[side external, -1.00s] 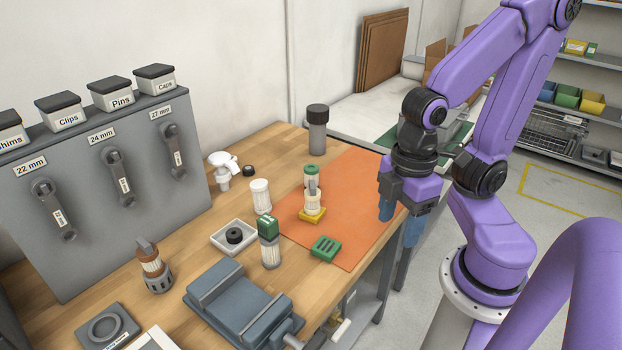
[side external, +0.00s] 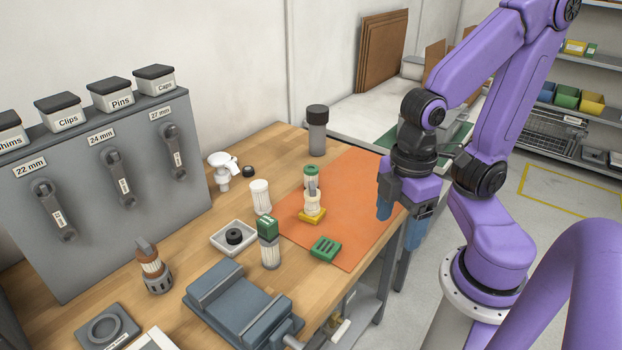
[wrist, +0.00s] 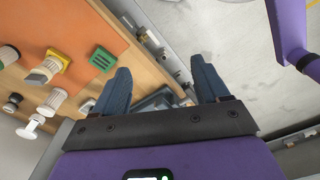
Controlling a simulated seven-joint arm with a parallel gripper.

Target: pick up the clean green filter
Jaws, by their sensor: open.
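Two filters with green caps and pale pleated bodies stand upright in the side view. One green-capped filter (side external: 311,178) is on the orange mat, partly hidden by a white part on a yellow base (side external: 312,214). The other green-capped filter (side external: 270,249) stands on the wood near the grey vise, its pleats greyer. A flat green slotted block (side external: 325,248) lies on the mat; it also shows in the wrist view (wrist: 102,58). My gripper (side external: 401,221) is open and empty, beyond the bench's right edge, apart from both filters. Its two blue fingers (wrist: 162,82) are spread in the wrist view.
A white filter (side external: 260,197), a white tray with a black ring (side external: 234,237) and the vise (side external: 240,306) stand left of the orange mat (side external: 355,190). A dark-capped grey cylinder (side external: 317,132) stands at the back. The mat's right side is clear.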

